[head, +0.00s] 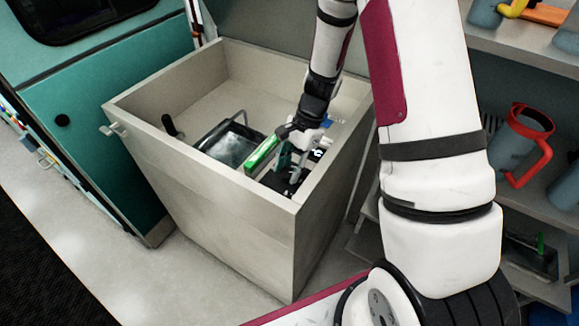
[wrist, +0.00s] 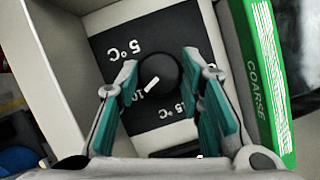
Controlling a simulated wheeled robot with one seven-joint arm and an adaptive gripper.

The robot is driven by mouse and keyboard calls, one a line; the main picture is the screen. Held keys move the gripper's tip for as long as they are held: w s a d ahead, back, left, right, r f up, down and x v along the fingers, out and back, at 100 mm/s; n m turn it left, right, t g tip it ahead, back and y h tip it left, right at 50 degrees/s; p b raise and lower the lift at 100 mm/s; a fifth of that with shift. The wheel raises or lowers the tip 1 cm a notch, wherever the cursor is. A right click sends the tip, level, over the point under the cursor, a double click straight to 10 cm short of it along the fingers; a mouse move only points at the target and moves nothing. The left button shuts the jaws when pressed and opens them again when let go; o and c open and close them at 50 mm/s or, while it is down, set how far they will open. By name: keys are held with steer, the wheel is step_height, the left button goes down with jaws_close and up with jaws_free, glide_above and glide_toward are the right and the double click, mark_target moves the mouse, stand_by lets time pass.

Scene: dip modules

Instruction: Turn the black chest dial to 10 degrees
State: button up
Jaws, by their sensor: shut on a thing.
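The black round dial (wrist: 160,72) sits on a black panel (wrist: 108,42) with white temperature marks. "5°C" reads upside down at the panel's upper left. Other marks below the dial are partly hidden by my fingers. A short white pointer line on the dial slants toward the lower left, near a partly covered mark. My gripper (wrist: 161,78) has its teal-padded fingers on either side of the dial, shut on it. In the head view, my gripper (head: 292,165) reaches down into the front right corner of the open grey chest (head: 215,215); the dial is hidden there.
A green box marked "COARSE" (wrist: 263,75) stands close to the right of my fingers; it also shows in the head view (head: 262,152). A dark glossy tray (head: 230,142) lies in the chest. Chest walls surround my gripper closely.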

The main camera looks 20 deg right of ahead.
steer(key=shift+m, duration=0.6)
steer(key=shift+t, duration=0.3)
steer(key=o, duration=1.2)
steer(key=shift+c, duration=0.2)
steer(key=v, duration=1.2)
steer(key=shift+d, duration=0.1)
